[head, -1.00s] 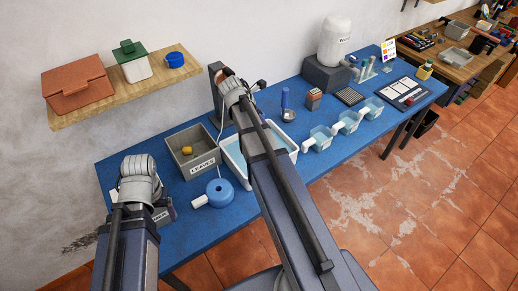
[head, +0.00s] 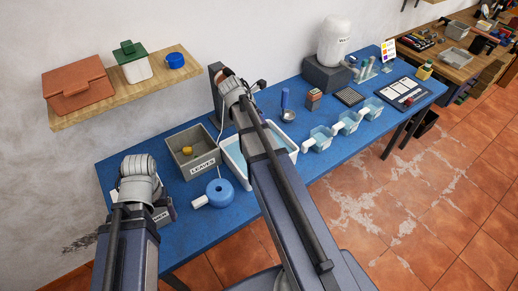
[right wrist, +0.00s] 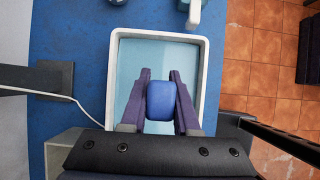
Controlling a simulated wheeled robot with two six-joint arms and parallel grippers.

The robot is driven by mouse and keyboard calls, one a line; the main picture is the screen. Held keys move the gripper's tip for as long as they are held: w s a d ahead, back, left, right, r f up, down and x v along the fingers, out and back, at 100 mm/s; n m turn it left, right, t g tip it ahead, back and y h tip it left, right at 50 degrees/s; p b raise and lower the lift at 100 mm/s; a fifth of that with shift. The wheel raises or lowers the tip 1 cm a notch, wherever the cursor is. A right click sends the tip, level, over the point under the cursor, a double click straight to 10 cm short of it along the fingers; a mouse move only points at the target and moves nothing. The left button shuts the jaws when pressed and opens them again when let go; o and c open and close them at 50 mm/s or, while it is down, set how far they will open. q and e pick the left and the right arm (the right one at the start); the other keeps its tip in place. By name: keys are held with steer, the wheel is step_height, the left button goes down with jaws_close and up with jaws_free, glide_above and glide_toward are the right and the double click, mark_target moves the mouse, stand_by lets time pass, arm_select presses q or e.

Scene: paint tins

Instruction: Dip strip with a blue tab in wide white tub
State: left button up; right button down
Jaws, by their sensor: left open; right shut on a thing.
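The wide white tub (head: 232,166) stands on the blue table, partly covered by my right arm in the head view. In the right wrist view the tub (right wrist: 202,88) shows from above, with pale blue liquid (right wrist: 130,70) inside. My right gripper (right wrist: 160,77) is shut on the blue tab (right wrist: 160,103), between its two fingers and over the tub. The strip below the tab is hidden, so I cannot tell whether it touches the liquid. My left gripper (head: 140,190) is open at the table's left end, its fingers mostly hidden by my arm.
Several small clear tubs (head: 346,122) stand to the right. A wooden shelf (head: 122,88) hangs on the wall.

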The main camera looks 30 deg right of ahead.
steer(key=shift+r+p, duration=1.7)
steer(key=shift+r, duration=0.25)
steer(key=shift+f, duration=0.1)
